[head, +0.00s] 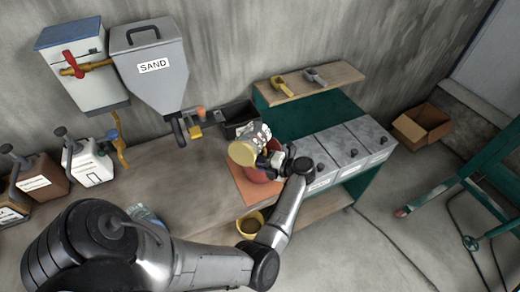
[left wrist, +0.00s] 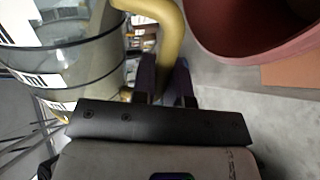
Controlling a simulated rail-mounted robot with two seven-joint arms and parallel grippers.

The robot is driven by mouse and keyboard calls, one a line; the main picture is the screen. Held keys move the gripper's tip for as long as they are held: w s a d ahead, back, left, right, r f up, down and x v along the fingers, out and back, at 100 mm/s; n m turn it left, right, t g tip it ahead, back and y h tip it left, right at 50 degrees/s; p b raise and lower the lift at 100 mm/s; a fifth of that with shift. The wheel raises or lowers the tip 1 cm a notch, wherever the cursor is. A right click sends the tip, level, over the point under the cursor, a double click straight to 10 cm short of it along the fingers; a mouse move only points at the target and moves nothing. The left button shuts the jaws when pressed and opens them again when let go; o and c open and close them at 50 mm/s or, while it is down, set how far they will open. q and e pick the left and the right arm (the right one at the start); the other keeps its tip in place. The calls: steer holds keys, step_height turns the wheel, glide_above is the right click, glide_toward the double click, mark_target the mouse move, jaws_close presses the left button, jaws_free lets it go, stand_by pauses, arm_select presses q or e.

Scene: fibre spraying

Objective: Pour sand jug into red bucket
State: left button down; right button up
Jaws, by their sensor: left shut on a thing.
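The sand jug is a clear jug with white markings and a yellow handle. In the head view the jug (head: 243,152) is above the orange mat, its round tan face turned towards the camera; it looks tilted. My left gripper (head: 277,160) is shut on its handle. In the left wrist view the jug (left wrist: 70,60) fills the left side and its handle (left wrist: 170,45) passes between my left fingers (left wrist: 163,82). The red bucket (head: 262,174) is below and partly hidden by the jug and gripper; its rim (left wrist: 235,55) shows at the wrist view's upper right. I see no falling sand. My right gripper is out of view.
The bench holds the orange mat (head: 240,187), a black bin (head: 238,113) and, at left, several jugs (head: 88,166). A SAND hopper (head: 155,68) hangs on the wall. Grey-lidded boxes (head: 345,145) stand right of the bucket. A yellow bucket (head: 241,222) is in front.

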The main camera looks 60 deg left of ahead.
arm_select(q)
steer(key=shift+r+m+p, duration=0.3)
steer(key=shift+r+p, duration=0.05)
steer(key=shift+p, duration=0.05)
steer(key=shift+r+m+p, duration=0.4)
steer(key=shift+m+p, duration=0.1)
steer(key=shift+p, duration=0.1)
stand_by(0.5)
steer(key=shift+r+m+g+p, duration=0.25)
steer(key=shift+m+g+p, duration=0.05)
steer(key=shift+g+p, duration=0.1)
steer(key=shift+r+m+p, duration=0.3)
stand_by(0.6)
steer(key=shift+r+m+g+p, duration=0.3)
steer(key=shift+r+m+p, duration=0.1)
steer(key=shift+m+p, duration=0.15)
stand_by(0.6)
